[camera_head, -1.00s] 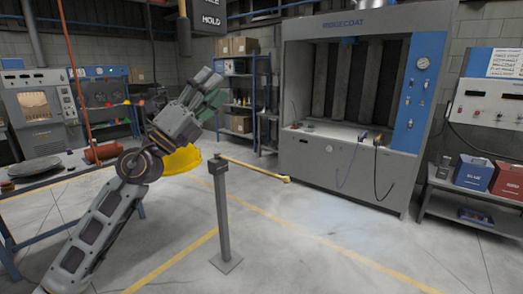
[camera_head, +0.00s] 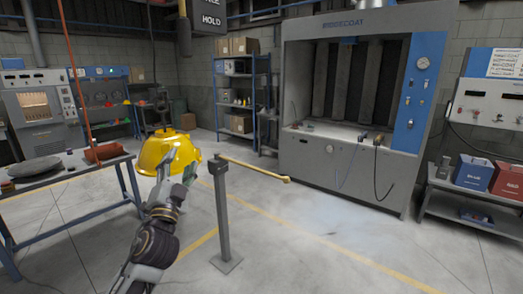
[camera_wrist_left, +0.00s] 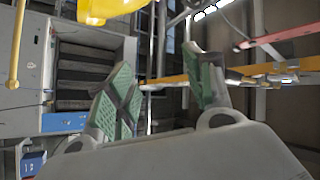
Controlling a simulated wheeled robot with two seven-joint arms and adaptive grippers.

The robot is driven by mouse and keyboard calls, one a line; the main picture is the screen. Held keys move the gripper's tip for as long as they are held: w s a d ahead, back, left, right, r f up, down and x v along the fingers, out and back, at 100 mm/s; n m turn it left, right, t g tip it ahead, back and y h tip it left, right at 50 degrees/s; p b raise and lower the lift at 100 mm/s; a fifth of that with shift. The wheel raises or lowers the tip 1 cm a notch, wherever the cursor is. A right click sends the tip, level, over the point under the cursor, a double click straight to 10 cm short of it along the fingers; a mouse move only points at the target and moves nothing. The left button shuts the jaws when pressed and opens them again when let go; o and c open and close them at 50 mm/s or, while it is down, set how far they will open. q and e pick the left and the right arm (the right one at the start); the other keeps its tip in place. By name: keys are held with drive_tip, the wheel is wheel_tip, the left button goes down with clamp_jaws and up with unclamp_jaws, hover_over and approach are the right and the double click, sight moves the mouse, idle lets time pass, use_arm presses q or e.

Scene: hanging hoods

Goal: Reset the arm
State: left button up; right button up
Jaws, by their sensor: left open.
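My left gripper (camera_head: 176,170) is open and empty, in front of the lower part of a yellow hood (camera_head: 160,150) in the head view. The hood is dome-shaped with a dark fitting on top; what holds it up is not clear. In the left wrist view the gripper's two green-padded fingers (camera_wrist_left: 162,85) stand well apart with nothing between them. The yellow hood (camera_wrist_left: 103,8) shows at the top edge there, outside the fingers. My left arm comes up from the bottom left. My right gripper is not in view.
A grey post (camera_head: 222,215) with a yellow arm (camera_head: 258,170) stands close to the right of my left gripper. A workbench (camera_head: 100,172) is at left. A large spray booth (camera_head: 300,100) and a shelf (camera_head: 240,135) stand behind. Open floor lies right of the post.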

use_arm(q)
drive_tip(key=s+a+f+n+g+y, duration=0.1)
drive_tip(key=s+f+n+g, duration=0.15)
drive_tip(key=f, duration=0.65)
drive_tip(key=s+a+f+n+g, duration=0.1)
drive_tip(key=s+f+n+g, duration=0.2)
drive_tip(key=f, duration=0.6)
drive_tip(key=s+a+f+n+g+y, duration=0.1)
drive_tip(key=s+a+f+g, duration=0.15)
drive_tip(key=f+g, duration=0.4)
drive_tip(key=s+d+f+n+g+h, duration=0.1)
drive_tip(key=s+d+f+g+h, duration=0.2)
drive_tip(key=s+f, duration=0.75)
drive_tip(key=s+d+f+g, duration=0.2)
drive_tip(key=s+f+g, duration=0.3)
drive_tip(key=s+f, duration=0.55)
drive_tip(key=s+f+g, duration=0.1)
drive_tip(key=s+f, duration=0.1)
drive_tip(key=f, duration=1.5)
drive_tip(key=s+f, duration=0.3)
drive_tip(key=f, duration=1.3)
drive_tip(key=s+a+f, duration=0.2)
drive_tip(key=s+f, duration=0.7)
drive_tip(key=s, duration=0.1)
drive_tip(key=s+a+f+g, duration=0.1)
drive_tip(key=s+a+f, duration=0.1)
drive_tip(key=s+f, duration=0.7)
drive_tip(key=shift+s, duration=1.1)
